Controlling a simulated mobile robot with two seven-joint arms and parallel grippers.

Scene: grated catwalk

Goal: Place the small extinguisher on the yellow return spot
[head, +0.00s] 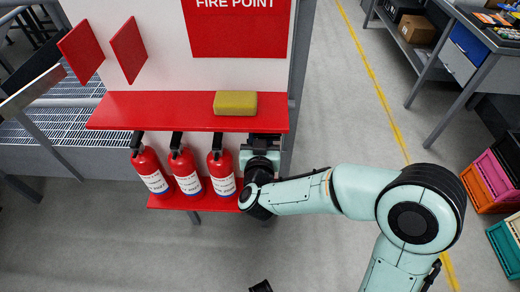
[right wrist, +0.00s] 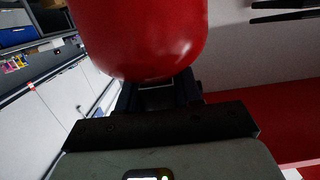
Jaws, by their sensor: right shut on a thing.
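My right gripper (head: 263,143) reaches in at the right end of the red stand, just below the upper shelf's front edge. In the right wrist view it is shut on a red rounded body, the small extinguisher (right wrist: 140,40), whose smooth lower end shows between the fingers. In the head view this held extinguisher is hidden behind the gripper and shelf; I cannot tell whether it touches the lower shelf (head: 165,202). The yellow return spot is not clearly in view.
Three red extinguishers with white labels stand left of my gripper, the nearest (head: 221,172) close beside it. A yellow block (head: 235,103) lies on the red upper shelf (head: 150,110) above. A workbench (head: 465,55) and crates (head: 485,185) stand right. The floor between is clear.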

